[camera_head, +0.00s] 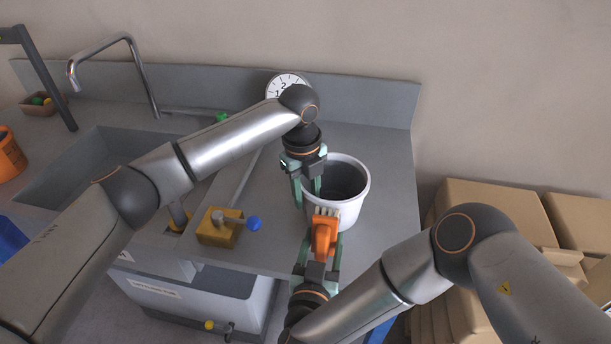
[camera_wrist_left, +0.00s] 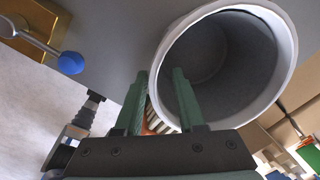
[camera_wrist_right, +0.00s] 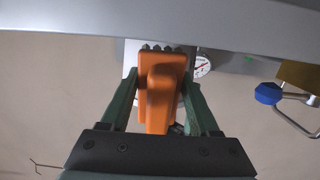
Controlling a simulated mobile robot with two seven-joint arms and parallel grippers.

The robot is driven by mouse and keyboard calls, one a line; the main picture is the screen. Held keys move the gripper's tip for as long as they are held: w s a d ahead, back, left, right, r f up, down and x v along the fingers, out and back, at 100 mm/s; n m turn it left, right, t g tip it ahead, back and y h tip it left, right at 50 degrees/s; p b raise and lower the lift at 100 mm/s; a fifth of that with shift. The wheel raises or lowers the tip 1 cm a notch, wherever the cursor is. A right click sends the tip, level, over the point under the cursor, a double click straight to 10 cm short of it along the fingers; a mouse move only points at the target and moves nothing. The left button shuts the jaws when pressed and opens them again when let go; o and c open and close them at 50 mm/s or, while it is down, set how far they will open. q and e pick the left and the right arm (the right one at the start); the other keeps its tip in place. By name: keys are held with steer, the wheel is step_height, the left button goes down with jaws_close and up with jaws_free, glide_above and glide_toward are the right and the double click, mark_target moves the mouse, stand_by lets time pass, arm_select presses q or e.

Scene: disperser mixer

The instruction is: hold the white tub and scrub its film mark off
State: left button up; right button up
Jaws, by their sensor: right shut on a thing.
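The white tub (camera_head: 350,213) stands upright on the grey counter near its front edge, its dark inside open upward. My left gripper (camera_head: 308,197) is at the tub's left rim. In the left wrist view its fingers are apart, one outside the tub (camera_wrist_left: 283,50) and one over the opening, with the wall between them. My right gripper (camera_head: 319,262) is shut on an orange brush (camera_head: 324,236), which also shows in the right wrist view (camera_wrist_right: 160,90). The brush's pale bristles are at the tub's front wall; contact is unclear. The film mark is not visible.
A yellow block (camera_head: 217,230) with a blue-knobbed lever stands left of the tub. A sink (camera_head: 95,165) with a tap is farther left, and a round dial (camera_head: 287,86) is behind. Cardboard boxes (camera_head: 495,205) fill the right. The counter right of the tub is clear.

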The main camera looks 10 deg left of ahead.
arm_select(q)
steer(key=shift+f, duration=0.9)
jaws_close()
steer(key=shift+w, duration=0.1)
stand_by(3.1)
